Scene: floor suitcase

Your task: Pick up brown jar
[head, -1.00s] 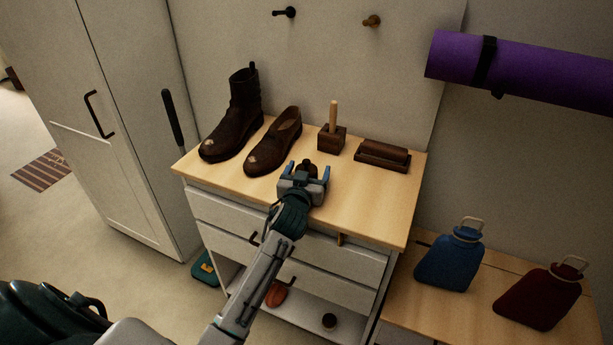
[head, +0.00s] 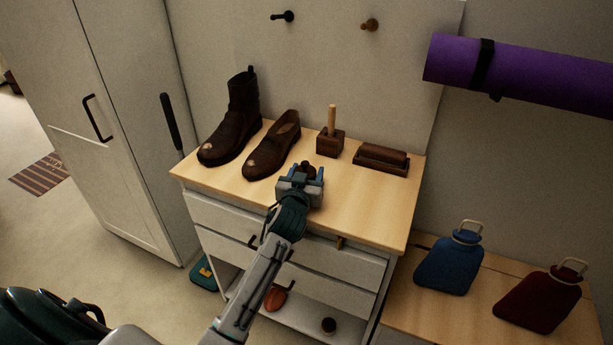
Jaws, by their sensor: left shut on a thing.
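The brown jar (head: 308,166) is on the wooden top of the white drawer unit, near its front edge. Only its dark upper part shows; my gripper hides the rest. My left gripper (head: 308,174) reaches it from the front, its blue fingers shut around the jar's sides. I cannot tell whether the jar is touching the top. My right gripper is not in view.
A brown boot (head: 238,115) and a brown shoe (head: 273,150) stand left of the jar. A wooden block with a peg (head: 330,141) and a dark brush (head: 382,158) are behind and right. The top's right front (head: 375,205) is clear. Blue (head: 450,262) and red (head: 540,300) bottles stand lower right.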

